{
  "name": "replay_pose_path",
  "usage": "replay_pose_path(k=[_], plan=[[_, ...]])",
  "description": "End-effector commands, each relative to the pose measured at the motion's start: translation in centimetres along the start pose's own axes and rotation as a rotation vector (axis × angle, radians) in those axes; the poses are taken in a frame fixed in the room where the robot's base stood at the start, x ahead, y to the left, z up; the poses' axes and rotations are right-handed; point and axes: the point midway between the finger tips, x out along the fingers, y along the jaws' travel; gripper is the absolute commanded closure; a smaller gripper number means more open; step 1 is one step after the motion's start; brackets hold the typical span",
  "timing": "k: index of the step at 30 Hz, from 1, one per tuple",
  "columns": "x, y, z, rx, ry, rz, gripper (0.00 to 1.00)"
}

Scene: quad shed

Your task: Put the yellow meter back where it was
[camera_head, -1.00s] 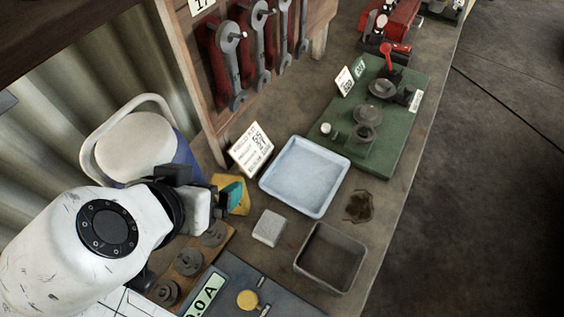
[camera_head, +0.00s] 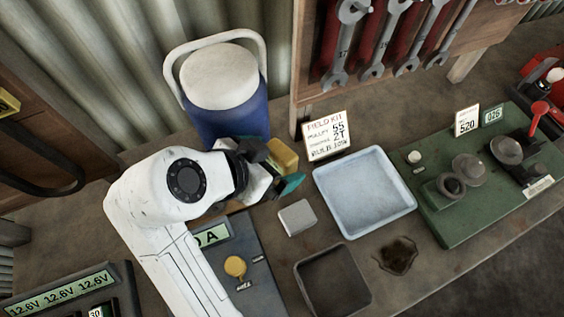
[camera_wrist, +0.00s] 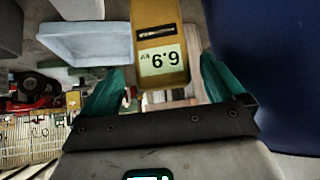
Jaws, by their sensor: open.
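The yellow meter (camera_head: 284,155) stands on the bench behind my gripper in the head view, partly hidden by it. In the wrist view the meter (camera_wrist: 158,40) shows upside down, with a pale display reading about 6.9. It lies between the two teal fingertips, with a gap visible on each side. My gripper (camera_head: 276,172) is open around or just before the meter; the wrist view shows its spread fingers (camera_wrist: 160,86). I cannot tell how deep the meter sits between them.
A blue jug (camera_head: 225,105) stands close behind my gripper. A sign card (camera_head: 326,136), a pale blue tray (camera_head: 372,205), a grey block (camera_head: 297,217) and a dark bin (camera_head: 335,285) are to the right. A green board (camera_head: 465,215) lies farther right.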

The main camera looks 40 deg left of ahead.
Motion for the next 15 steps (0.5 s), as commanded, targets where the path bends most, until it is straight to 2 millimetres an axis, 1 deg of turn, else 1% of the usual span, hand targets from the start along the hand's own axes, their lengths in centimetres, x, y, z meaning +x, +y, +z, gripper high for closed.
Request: replay_pose_path(k=[3,7,10,15], plan=[[1.8,-0.1,0.2,-0.004,-0.003,0.005,0.04],[3.4,-0.2,0.2,-0.002,-0.001,0.003,0.04],[3.9,-0.2,0.3,-0.001,-0.001,0.001,0.04],[4.0,-0.2,0.3,-0.001,-0.001,0.000,0.04]])
